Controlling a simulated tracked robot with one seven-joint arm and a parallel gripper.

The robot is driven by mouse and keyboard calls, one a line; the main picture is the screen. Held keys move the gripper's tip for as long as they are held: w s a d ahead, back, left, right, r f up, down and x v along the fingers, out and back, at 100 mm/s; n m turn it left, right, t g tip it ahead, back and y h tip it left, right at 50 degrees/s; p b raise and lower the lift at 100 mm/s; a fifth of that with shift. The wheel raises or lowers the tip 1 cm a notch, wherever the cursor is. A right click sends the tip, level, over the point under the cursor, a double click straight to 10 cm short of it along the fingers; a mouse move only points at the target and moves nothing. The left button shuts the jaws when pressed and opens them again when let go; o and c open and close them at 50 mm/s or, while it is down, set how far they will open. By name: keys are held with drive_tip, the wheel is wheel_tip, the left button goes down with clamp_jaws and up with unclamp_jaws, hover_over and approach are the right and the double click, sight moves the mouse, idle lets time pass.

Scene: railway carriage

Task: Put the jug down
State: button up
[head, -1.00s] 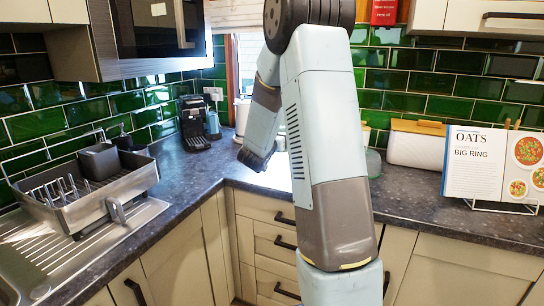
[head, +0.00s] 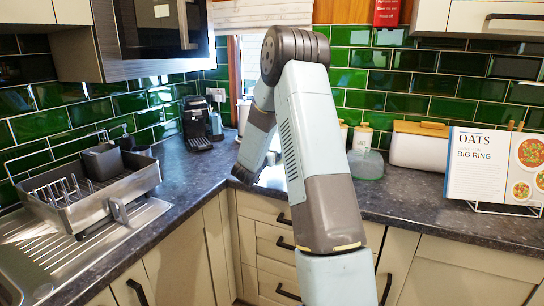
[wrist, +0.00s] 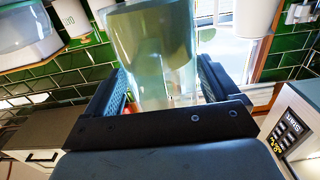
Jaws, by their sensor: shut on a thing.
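The jug (wrist: 155,50) is clear, pale green and see-through. It fills the upper middle of the wrist view, which looks upside down. My gripper (wrist: 163,88) is shut on the jug, with one dark finger on each side of it. In the head view my arm reaches over the counter near the back corner and hides the jug. Whether the jug touches the counter cannot be told.
On the dark counter (head: 420,205) stand a glass vessel (head: 367,164), wooden-topped bottles (head: 362,137), a bread bin (head: 418,148) and a cookbook (head: 490,165). A coffee machine (head: 196,124) and dish rack (head: 85,190) are left. A microwave (head: 150,25) overhangs.

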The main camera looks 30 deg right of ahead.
drive_tip(key=shift+f, duration=0.95)
drive_tip(key=shift+f, duration=0.25)
drive_tip(key=shift+s+f, duration=0.15)
drive_tip(key=shift+f, duration=0.25)
drive_tip(key=o, duration=1.4)
drive_tip(key=shift+s+f, duration=0.1)
drive_tip(key=shift+f, duration=0.1)
drive_tip(key=shift+r, duration=0.1)
